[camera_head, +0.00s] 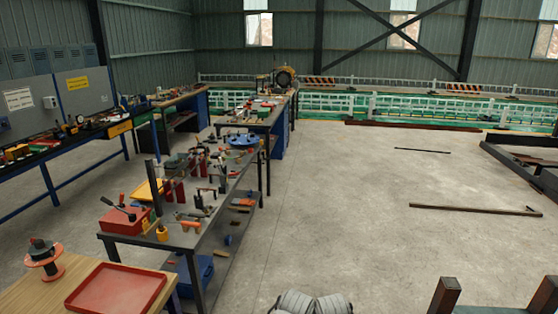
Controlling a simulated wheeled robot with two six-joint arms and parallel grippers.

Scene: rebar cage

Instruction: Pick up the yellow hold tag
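I cannot make out a yellow hold tag for certain. A flat yellow item (148,191) lies on the near dark workbench at its left side, partly hidden by tools. A small yellow object (162,232) stands at that bench's front edge. A yellow sign (77,83) is fixed to the grey wall panel, and a yellow-orange label (120,128) is on the front of the left bench. Neither of my grippers shows in this view.
The dark workbench (165,242) holds a red box (125,219) and many tools. A red tray (116,289) and an orange spool (44,262) sit on a wooden table at the lower left. Steel bars (470,209) lie on the right floor. The middle floor is clear.

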